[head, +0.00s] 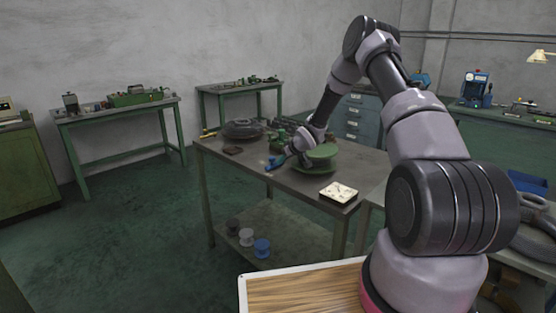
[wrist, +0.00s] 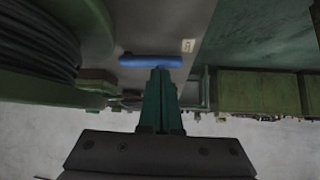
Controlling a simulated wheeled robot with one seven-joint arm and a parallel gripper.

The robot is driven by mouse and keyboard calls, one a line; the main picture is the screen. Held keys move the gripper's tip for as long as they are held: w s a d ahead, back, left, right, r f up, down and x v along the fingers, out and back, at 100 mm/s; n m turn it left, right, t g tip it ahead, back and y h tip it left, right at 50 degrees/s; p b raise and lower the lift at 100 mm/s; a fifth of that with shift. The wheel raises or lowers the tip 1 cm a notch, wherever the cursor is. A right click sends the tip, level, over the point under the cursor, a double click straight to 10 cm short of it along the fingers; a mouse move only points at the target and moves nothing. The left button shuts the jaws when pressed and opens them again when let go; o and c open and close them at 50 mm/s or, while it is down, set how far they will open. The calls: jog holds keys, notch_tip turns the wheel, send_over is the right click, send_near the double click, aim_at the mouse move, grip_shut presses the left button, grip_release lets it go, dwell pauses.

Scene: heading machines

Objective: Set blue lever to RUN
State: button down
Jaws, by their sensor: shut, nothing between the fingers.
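The blue lever (wrist: 150,61) shows in the wrist view as a short horizontal blue bar, just beyond my fingertips. In the head view the blue lever (head: 274,162) is a small blue piece left of a green round machine part (head: 317,158) on the middle table. My gripper (wrist: 160,72) is shut and empty, its green fingers together and pointing at the middle of the bar. Whether the fingertips touch the bar, I cannot tell. A small pale label (wrist: 188,45) lies right of the bar; its writing is too small to read.
A green spool wound with dark cable (wrist: 42,40) fills the left of the wrist view, close to my fingers. On the table (head: 262,179) are a dark coil (head: 243,129) and a pale square dial plate (head: 338,192). Several spools stand on the lower shelf.

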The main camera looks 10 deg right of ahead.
jog(key=shift+w+a+f, duration=0.1)
jog(key=shift+w+a, duration=0.25)
jog(key=shift+w, duration=0.3)
jog(key=shift+w+a, duration=0.3)
jog(key=shift+w, duration=0.3)
